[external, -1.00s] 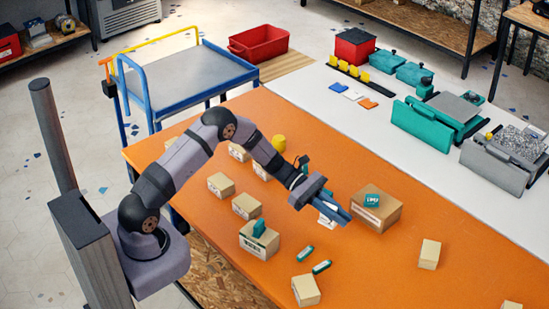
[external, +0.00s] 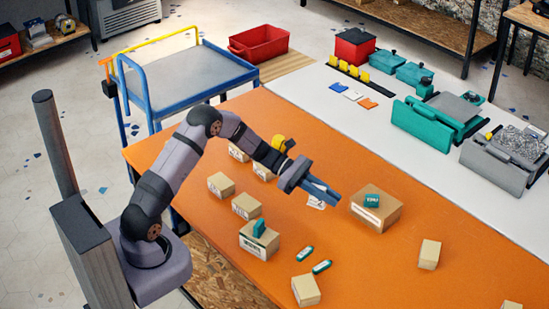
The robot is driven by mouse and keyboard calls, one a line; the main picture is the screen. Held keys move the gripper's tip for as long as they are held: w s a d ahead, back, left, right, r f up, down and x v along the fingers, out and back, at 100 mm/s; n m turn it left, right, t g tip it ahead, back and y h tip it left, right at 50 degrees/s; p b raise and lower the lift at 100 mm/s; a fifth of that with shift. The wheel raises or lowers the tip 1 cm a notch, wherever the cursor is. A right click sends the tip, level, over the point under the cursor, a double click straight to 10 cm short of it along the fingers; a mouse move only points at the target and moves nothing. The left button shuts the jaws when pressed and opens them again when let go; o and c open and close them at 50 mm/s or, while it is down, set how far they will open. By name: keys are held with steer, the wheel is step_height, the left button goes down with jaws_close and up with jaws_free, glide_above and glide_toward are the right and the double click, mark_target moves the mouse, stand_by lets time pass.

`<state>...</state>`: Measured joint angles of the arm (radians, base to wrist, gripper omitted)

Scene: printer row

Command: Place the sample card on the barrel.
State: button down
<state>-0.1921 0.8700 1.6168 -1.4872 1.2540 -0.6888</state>
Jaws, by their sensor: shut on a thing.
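My gripper (external: 331,197) is above the orange table, left of the large cardboard box. It is shut on a small white card with dark marks, the sample card (external: 317,204), which shows just below the fingers. The fingers hide part of the card. A rounded yellow thing (external: 278,142), which may be the barrel, stands on the table behind my wrist and is partly hidden by it. No other thing in view looks like a barrel.
A large cardboard box (external: 377,217) with a teal packet on top stands right of my gripper. Several small boxes and teal pieces lie around the orange table (external: 400,180). Blue, white and orange cards (external: 352,94) lie on the white table at the back.

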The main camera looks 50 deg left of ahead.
steer(key=w+a+r+n+t+y+b, duration=0.1)
steer(key=w+a+r+n+t+y, duration=0.35)
steer(key=a, duration=0.85)
steer(key=w+a+r+n+t+y+b, duration=0.15)
steer(key=w+a+n+y, duration=0.5)
steer(key=a, duration=0.65)
steer(key=w+a+r+n+t+y+b, duration=0.2)
steer(key=w+a+n+t+y, duration=0.15)
steer(key=w+a, duration=0.7)
step_height(320, 180, down, 10)
steer(key=s+a, duration=0.2)
steer(key=shift+s+a+h, duration=0.2)
steer(key=shift+s+h, duration=0.15)
steer(key=shift+s, duration=0.05)
steer(key=shift+f+b, duration=0.2)
steer(key=shift+b, duration=0.2)
steer(key=c, duration=1.8)
jaws_free()
steer(key=shift+o, duration=0.2)
steer(key=shift+r, duration=0.1)
